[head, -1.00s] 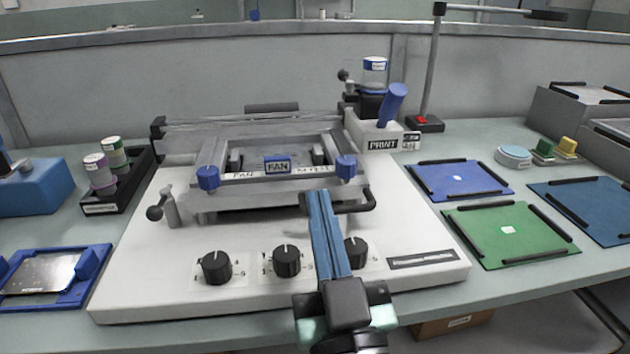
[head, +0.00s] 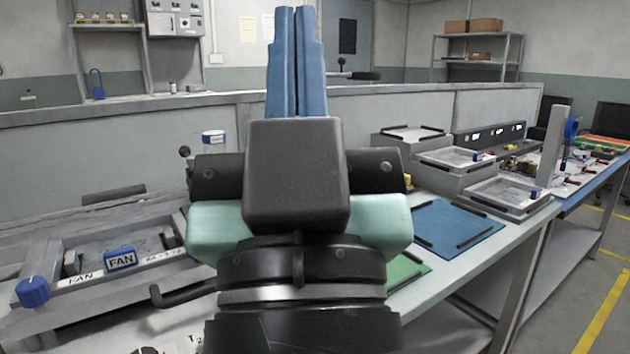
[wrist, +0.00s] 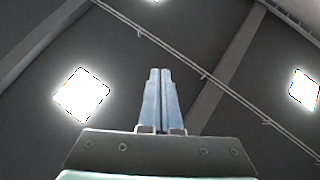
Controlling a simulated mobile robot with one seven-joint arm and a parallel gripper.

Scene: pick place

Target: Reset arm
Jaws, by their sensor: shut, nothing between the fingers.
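My gripper (head: 297,20) stands large in the middle of the head view, its two blue fingers pointing up and pressed together with nothing between them. In the wrist view the same fingers (wrist: 160,80) are side by side against a dark ceiling with bright square lights. My gripper and wrist hide part of the bench and the right side of the stencil printer (head: 100,265), a grey framed machine with a FAN label at lower left.
A blue mat (head: 455,230) and part of a green mat (head: 405,268) lie on the bench right of my wrist. Grey trays (head: 500,197) stand further right. A low partition (head: 430,105) runs behind the bench. The floor aisle (head: 575,285) at right is clear.

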